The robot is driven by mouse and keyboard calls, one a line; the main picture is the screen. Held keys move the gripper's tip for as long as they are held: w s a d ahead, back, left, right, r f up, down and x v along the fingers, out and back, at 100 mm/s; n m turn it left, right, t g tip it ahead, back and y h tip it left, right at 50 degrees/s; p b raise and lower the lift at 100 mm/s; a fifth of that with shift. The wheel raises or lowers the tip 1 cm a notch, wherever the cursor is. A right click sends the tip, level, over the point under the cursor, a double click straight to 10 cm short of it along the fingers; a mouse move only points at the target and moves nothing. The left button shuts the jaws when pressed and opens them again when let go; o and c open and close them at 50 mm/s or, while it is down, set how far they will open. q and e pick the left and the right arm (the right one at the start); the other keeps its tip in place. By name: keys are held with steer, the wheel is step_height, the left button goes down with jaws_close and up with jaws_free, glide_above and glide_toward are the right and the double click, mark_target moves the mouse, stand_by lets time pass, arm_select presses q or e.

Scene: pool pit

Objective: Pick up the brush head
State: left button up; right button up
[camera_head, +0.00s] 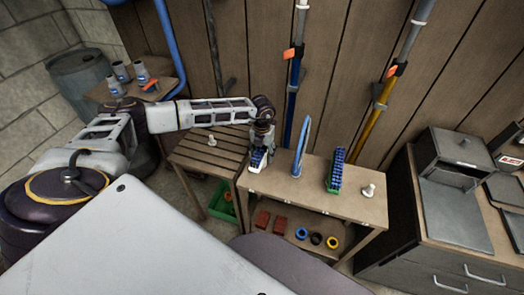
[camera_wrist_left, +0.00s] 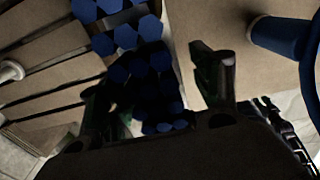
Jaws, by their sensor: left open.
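A brush head with blue tufts and a white end (camera_head: 257,160) lies at the left end of the wooden bench, partly hidden under my left gripper (camera_head: 262,140). In the left wrist view its dark blue hexagonal tufts (camera_wrist_left: 125,37) run in between the open fingers of my left gripper (camera_wrist_left: 160,85). That view is dark, and I cannot tell whether either finger touches it. A second brush head, blue with a green end (camera_head: 335,170), stands apart further right on the bench. My right gripper is not in view.
A blue hoop-shaped tool (camera_head: 300,150) stands on the bench (camera_head: 312,180) between the brush heads, close right of my gripper. A white fitting (camera_head: 368,190) is at the right end. A slatted table (camera_head: 195,150) adjoins on the left. Poles (camera_head: 292,85) lean on the wall behind.

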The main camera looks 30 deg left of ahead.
arm_select(q)
steer(key=shift+c, duration=0.8)
steer(key=c, duration=1.1)
steer(key=shift+c, duration=0.2)
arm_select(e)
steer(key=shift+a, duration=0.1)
arm_select(q)
steer(key=shift+r, duration=0.15)
